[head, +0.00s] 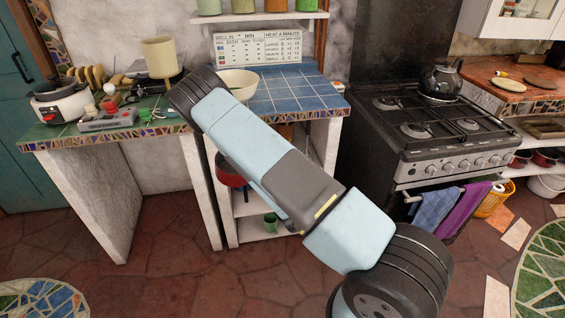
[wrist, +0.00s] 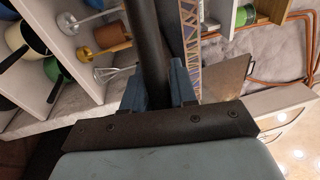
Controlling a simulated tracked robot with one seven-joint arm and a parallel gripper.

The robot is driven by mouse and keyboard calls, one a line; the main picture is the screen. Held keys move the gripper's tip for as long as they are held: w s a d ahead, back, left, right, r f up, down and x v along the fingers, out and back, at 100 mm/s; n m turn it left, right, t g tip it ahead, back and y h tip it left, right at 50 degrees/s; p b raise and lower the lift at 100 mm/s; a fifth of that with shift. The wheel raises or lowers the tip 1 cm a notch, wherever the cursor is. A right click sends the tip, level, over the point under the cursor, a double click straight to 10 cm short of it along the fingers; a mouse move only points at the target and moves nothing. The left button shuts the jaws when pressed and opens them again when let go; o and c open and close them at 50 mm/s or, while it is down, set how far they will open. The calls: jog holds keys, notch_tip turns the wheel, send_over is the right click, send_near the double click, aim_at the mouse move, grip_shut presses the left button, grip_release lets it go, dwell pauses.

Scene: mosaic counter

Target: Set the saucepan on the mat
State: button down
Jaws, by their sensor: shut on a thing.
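My gripper (wrist: 158,88) is shut on a long dark bar in the wrist view, which looks like the handle of the saucepan (wrist: 146,40). The bar runs up out of the picture, so the pan's body does not show there. In the head view my own arm hides the gripper and I cannot make out the held pan. Two flat round brown pieces lie on the counter right of the stove; one of them (head: 511,83) may be the mat, but I cannot tell.
A blue-tiled counter (head: 290,92) holds a cream bowl (head: 238,83). A rice cooker (head: 60,102) and a beige cylinder (head: 159,57) stand left. A kettle (head: 441,83) sits on the stove (head: 425,130). A red pot (head: 230,174) is on the shelf below. The stone floor is clear.

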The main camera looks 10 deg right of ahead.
jog(key=f, duration=0.1)
jog(key=d+f+n+y, duration=0.1)
jog(key=w+d+f+y, duration=0.1)
jog(key=shift+w+d+f+n, duration=0.1)
jog(key=shift+d+f+n, duration=0.15)
jog(key=shift+f+n, duration=0.05)
jog(key=shift+r, duration=0.1)
